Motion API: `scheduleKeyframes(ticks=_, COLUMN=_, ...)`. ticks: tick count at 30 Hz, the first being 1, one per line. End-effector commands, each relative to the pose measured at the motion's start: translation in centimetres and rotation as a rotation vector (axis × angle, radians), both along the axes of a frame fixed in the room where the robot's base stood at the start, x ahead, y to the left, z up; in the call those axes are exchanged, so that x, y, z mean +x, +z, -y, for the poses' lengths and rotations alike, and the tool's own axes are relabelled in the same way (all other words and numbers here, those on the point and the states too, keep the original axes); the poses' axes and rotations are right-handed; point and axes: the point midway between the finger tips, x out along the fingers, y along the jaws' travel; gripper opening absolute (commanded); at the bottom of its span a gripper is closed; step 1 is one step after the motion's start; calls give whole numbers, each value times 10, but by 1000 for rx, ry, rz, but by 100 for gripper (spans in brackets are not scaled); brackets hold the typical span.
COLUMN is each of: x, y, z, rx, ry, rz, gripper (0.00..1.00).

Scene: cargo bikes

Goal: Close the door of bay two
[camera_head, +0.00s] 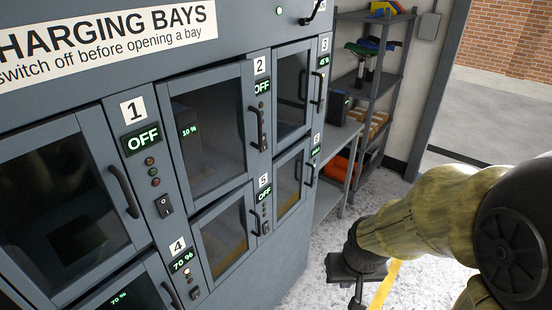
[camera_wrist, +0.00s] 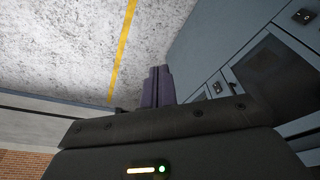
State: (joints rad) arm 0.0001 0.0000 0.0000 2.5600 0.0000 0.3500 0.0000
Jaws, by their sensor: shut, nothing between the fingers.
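The bay two door (camera_head: 252,158) is a grey-framed glass door with a dark upright handle on its right side, left of the number 2 plate (camera_head: 260,65). The bay two display (camera_head: 262,88) reads OFF. My gripper (camera_head: 350,285) is low at the right of the cabinet, over the floor and apart from the door. Its fingers also show in the wrist view (camera_wrist: 157,88), shut and empty.
The bay one door (camera_head: 125,190) is at left; bays three, four, five and six surround bay two. A shelving rack (camera_head: 372,85) with bins and gear stands behind the cabinet. The speckled floor (camera_head: 315,255) right of the cabinet has free room, with a yellow line (camera_head: 385,285).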

Motion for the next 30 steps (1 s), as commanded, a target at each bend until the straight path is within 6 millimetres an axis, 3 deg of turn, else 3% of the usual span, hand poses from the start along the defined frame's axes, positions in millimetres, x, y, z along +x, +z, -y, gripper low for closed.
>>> scheduleKeyframes(ticks=11, x=9, y=2, z=3, rx=-13, ry=14, rz=30, gripper=0)
scheduleKeyframes(ticks=14, x=28, y=4, z=8, rx=-36, ry=52, rz=93, gripper=0)
scheduleKeyframes(ticks=20, x=89, y=15, z=12, rx=-69, ry=196, rz=317, gripper=0)
scheduleKeyframes(ticks=24, x=129, y=26, z=1, rx=-43, ry=321, rz=496, gripper=0)
scheduleKeyframes(ticks=30, x=167, y=50, z=-28, rx=77, ry=484, rz=755, gripper=0)
